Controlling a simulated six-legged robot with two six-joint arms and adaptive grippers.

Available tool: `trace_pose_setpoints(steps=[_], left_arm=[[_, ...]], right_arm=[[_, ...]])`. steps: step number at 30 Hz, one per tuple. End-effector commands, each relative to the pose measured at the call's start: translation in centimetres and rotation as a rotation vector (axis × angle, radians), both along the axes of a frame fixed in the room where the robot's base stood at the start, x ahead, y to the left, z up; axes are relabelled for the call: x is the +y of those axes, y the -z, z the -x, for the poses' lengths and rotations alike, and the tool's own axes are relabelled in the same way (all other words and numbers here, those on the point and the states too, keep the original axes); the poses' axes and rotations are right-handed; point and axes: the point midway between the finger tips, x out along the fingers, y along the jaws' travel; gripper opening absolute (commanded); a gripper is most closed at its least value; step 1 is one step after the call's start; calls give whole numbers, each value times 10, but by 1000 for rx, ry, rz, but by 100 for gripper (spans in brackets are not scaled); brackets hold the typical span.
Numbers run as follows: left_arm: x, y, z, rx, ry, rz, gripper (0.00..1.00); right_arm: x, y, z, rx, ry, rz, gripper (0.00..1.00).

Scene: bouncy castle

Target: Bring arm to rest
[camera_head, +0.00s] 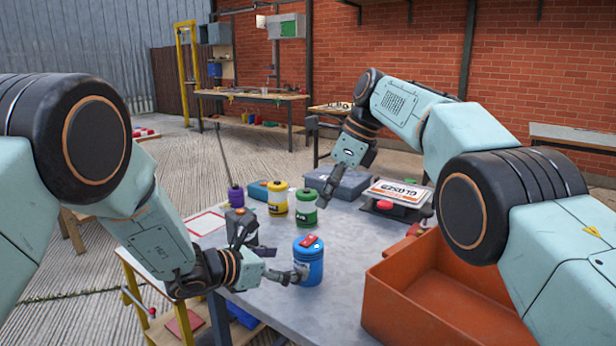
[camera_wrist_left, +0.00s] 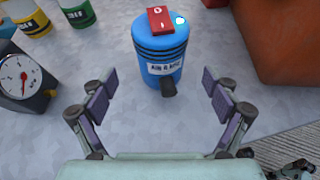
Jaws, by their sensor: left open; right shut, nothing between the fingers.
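My left gripper (camera_head: 281,265) is open beside a blue canister (camera_head: 309,264) on the grey table (camera_head: 365,257). In the left wrist view the canister (camera_wrist_left: 160,50) stands upright ahead of the open fingers (camera_wrist_left: 160,113), with clear table between the fingertips. It has a red piece on top and a dark spout facing me. My right gripper (camera_head: 325,196) is shut and empty, pointing down over the far part of the table near a grey-blue box (camera_head: 345,183).
Yellow (camera_head: 278,200) and green (camera_head: 306,212) canisters stand behind the blue one. A dial gauge (camera_wrist_left: 25,80) is left of my left gripper. An orange bin (camera_head: 435,295) is at right. A sign stand (camera_head: 398,195) is at the back. Bare table lies right of the blue canister.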

Motion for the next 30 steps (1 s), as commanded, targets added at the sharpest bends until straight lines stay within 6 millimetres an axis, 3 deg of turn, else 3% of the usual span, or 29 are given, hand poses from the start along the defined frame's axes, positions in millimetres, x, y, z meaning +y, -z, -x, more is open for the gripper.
trace_pose_setpoints(steps=[12, 30], left_arm=[[3, -2, 3, 0, 0, 1, 88], [2, -2, 3, -1, 0, 1, 88]], right_arm=[[-1, 3, 2, 87, 195, 18, 0], [-1, 2, 2, 71, 155, 14, 0]])
